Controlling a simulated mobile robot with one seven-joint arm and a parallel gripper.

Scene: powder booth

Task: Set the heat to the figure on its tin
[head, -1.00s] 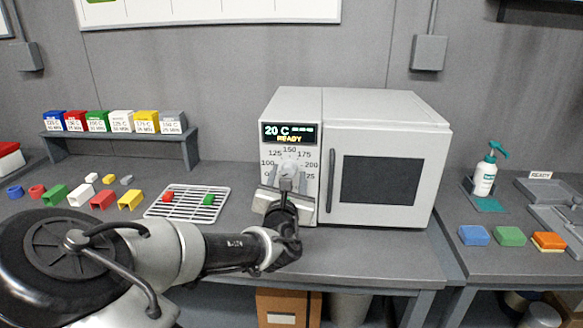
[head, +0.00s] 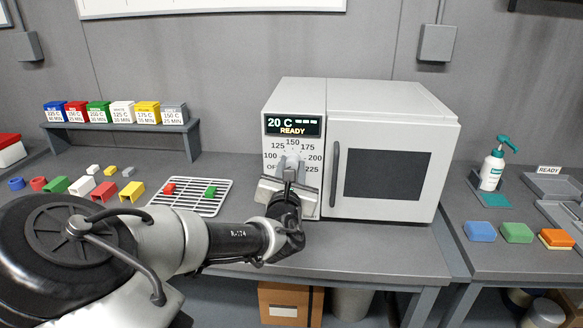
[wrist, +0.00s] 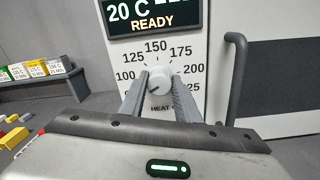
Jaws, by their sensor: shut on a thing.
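The grey oven (head: 395,100) has a display (head: 293,125) reading "20 C" and "READY". Below it the round heat knob (wrist: 158,84) sits in a dial marked from 100 to 225. A small dark mark on the knob seems to point to the lower left. My gripper (head: 289,170) is shut on the knob, one finger on each side; it also shows in the wrist view (wrist: 158,98). Labelled tins stand on a shelf: blue (head: 54,112), red (head: 75,112), green (head: 98,112), white (head: 122,113), yellow (head: 147,113), grey (head: 174,113). Several labels are too small to read surely.
A wire rack (head: 190,198) left of the oven holds a small red part (head: 169,189) and a green part (head: 210,192). Loose coloured parts lie further left. The oven door handle (head: 334,178) stands out just right of the dial. A pump bottle (head: 492,170) and coloured pads are at the right.

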